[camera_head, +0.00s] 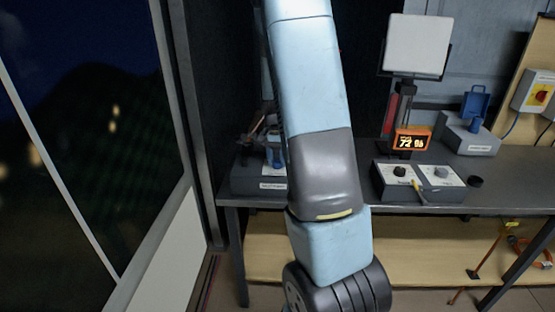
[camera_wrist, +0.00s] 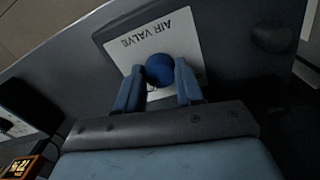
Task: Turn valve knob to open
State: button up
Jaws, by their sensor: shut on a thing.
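In the wrist view, a round blue valve knob (camera_wrist: 160,69) sits on a white plate (camera_wrist: 180,38) lettered "AIR VALVE", which appears upside down. My gripper (camera_wrist: 160,78) has its two blue fingers on either side of the knob and is shut on it. The knob's turn angle cannot be told, as no pointer mark shows.
A grey unit with a blue bracket (camera_head: 468,134) is at the back right.

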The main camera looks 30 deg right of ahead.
aim_at(276, 161)
jog(key=shift+s, duration=0.1)
jog(key=o, duration=1)
jog(key=r, duration=1.3)
jog(key=shift+w+a+r, duration=0.15)
jog(key=shift+w+r, duration=0.1)
jog(key=shift+r, duration=0.1)
